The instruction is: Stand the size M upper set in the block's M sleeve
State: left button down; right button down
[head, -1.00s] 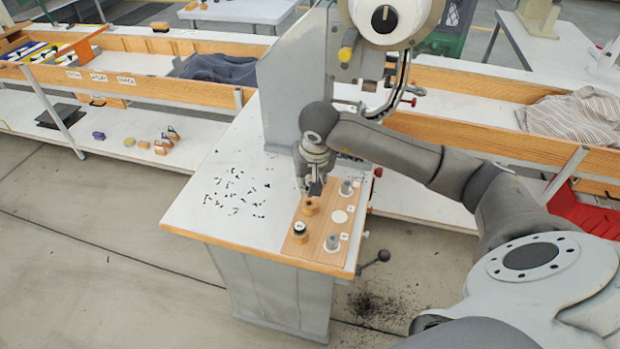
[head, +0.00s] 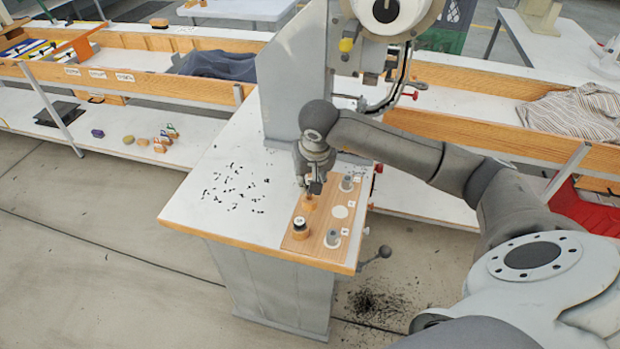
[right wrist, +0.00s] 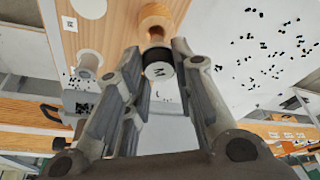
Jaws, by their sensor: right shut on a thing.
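My right gripper (head: 314,186) is low over the wooden block (head: 317,250) on the press table, fingers pointing down. In the right wrist view the fingers (right wrist: 157,62) are closed on the size M upper set (right wrist: 158,71), with a white face marked M and a black band. A wooden knob (right wrist: 153,18) shows just beyond it; I cannot tell whether it belongs to the same piece. In the head view wood (head: 309,202) shows under the fingertips, and contact with the block is unclear. The labels beside the sleeves are too small to read. My left gripper is not in view.
A white-topped wooden piece (head: 299,226) stands at the block's front left. Grey cylinders stand at back right (head: 347,184) and front right (head: 332,238), with a white disc (head: 340,211) between. Black scraps litter the tabletop left. The press (head: 385,30) rises behind.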

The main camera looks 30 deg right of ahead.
jog(key=shift+b, duration=0.6)
dwell(1.1)
jog(key=shift+f+b, duration=0.45)
jog(key=shift+b, duration=0.1)
jog(key=shift+b, duration=0.75)
dwell(1.7)
jog(key=shift+f+b, duration=1.4)
jog(key=c, duration=1.1)
grip_release()
jog(key=shift+r+p, duration=1.45)
jog(key=shift+r, duration=1.1)
